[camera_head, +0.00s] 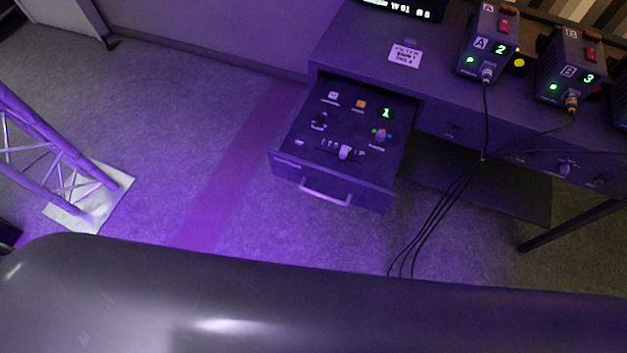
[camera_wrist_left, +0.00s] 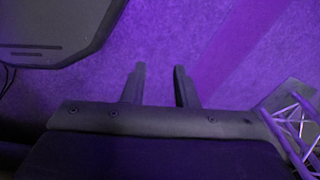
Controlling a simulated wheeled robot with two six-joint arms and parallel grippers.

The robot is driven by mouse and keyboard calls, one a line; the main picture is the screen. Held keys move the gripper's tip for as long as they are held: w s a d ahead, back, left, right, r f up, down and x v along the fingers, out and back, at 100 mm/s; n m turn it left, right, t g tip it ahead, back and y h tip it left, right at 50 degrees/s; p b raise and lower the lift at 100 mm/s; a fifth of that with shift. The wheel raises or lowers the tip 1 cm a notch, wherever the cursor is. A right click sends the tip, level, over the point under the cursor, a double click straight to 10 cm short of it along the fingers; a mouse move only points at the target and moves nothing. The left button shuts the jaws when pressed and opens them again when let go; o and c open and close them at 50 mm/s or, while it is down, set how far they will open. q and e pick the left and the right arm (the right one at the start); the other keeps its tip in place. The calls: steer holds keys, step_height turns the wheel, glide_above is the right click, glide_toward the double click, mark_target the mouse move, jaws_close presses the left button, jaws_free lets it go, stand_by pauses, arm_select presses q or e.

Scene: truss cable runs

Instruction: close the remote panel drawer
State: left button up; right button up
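The remote panel drawer (camera_head: 290,163) stands pulled out of the desk in the head view, with its control panel facing up. The panel carries small buttons, a lit green "1" and several knobs. A pale bar handle (camera_head: 325,192) is on the drawer's front. My left gripper (camera_wrist_left: 161,72) shows in the left wrist view, its two dark fingers apart with only carpet between them. The drawer does not show in that view. Neither gripper shows in the head view, where a large grey part, likely mine, fills the bottom.
The desk (camera_head: 365,50) holds box A (camera_head: 488,42) and box B (camera_head: 572,66), with black cables (camera_head: 440,195) hanging to the floor. A truss (camera_head: 50,150) on a white base plate (camera_head: 115,190) stands at left. Carpet between truss and drawer is clear.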

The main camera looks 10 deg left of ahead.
arm_select(q)
steer(key=w+m+t+b, duration=0.1)
steer(key=w, duration=0.2)
steer(key=w+d+m+t+b, duration=0.1)
steer(key=w, duration=0.2)
steer(key=w+m+t+b, duration=0.1)
steer(key=w+b, duration=0.1)
steer(key=w, duration=0.1)
steer(key=shift+w+d+f+t, duration=0.3)
jaws_close()
steer(key=m+t+h+b, duration=0.6)
steer(key=m+t+b, duration=0.65)
steer(key=m, duration=0.65)
glide_toward(285, 168)
steer(key=shift+n, duration=0.3)
steer(key=p+x, duration=0.1)
steer(key=x, duration=0.5)
steer(key=shift+f, duration=0.1)
steer(key=shift+w+d, duration=0.15)
steer(key=shift+w, duration=0.25)
